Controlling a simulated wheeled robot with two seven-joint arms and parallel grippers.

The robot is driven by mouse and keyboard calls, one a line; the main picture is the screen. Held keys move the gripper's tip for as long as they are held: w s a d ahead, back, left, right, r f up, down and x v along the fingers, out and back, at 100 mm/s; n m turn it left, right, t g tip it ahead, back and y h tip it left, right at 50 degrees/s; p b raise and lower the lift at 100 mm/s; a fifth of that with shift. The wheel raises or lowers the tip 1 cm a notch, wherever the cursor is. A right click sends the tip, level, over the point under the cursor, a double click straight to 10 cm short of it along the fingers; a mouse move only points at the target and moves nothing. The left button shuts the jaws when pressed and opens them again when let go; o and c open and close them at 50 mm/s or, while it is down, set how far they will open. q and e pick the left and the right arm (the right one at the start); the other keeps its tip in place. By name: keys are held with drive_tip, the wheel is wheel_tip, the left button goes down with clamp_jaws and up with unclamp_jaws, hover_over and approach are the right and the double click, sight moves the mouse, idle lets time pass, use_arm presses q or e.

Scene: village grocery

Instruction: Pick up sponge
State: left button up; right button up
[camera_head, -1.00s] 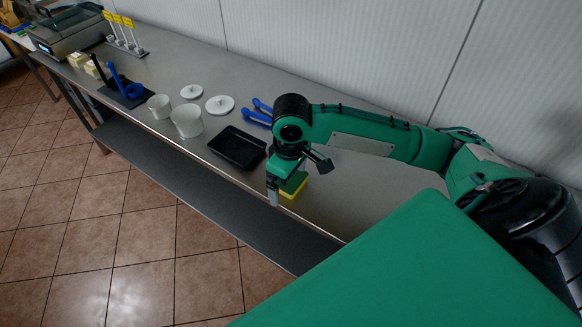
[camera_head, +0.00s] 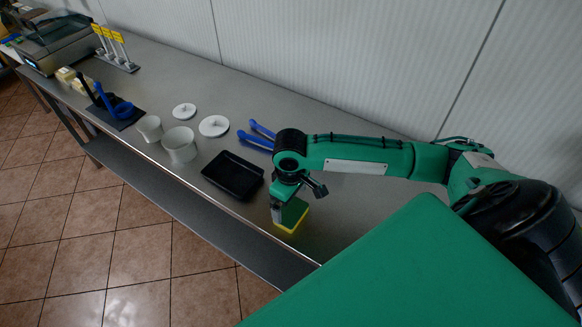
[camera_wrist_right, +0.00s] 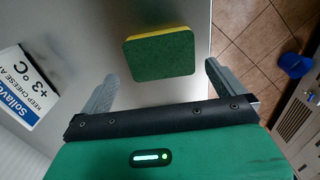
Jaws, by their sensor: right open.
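The sponge (camera_head: 293,217) has a dark green top and a yellow lower layer. It lies flat on the steel counter near its front edge, partly hidden by my right gripper in the head view. My right gripper (camera_head: 279,211) is just above and beside it. In the right wrist view the whole sponge (camera_wrist_right: 161,54) shows just ahead of the open grey fingers of my right gripper (camera_wrist_right: 161,72). One finger is on each side, and nothing is between them. My left gripper is not in view.
A black tray (camera_head: 233,176) lies left of the sponge on the counter (camera_head: 340,218). White tubs (camera_head: 180,145), lids (camera_head: 213,126) and blue-handled tongs (camera_head: 262,130) stand farther left. A cheese sign (camera_wrist_right: 28,86) shows in the wrist view. The wall (camera_head: 380,60) runs behind.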

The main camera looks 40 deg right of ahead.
sight(291, 211)
drive_tip(key=shift+s+f+p, duration=0.25)
drive_tip(key=shift+f+p, duration=0.3)
drive_tip(key=shift+f, duration=0.45)
wheel_tip(291, 211, down, 2)
drive_tip(key=shift+f, duration=0.4)
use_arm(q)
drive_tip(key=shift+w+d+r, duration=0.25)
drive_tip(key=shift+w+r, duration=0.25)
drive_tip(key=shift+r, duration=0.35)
use_arm(e)
drive_tip(key=c, duration=0.9)
drive_tip(key=shift+o, duration=0.2)
use_arm(q)
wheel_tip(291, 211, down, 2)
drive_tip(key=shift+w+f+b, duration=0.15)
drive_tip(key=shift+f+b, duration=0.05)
drive_tip(key=shift+b, duration=0.8)
use_arm(e)
wheel_tip(291, 211, up, 20)
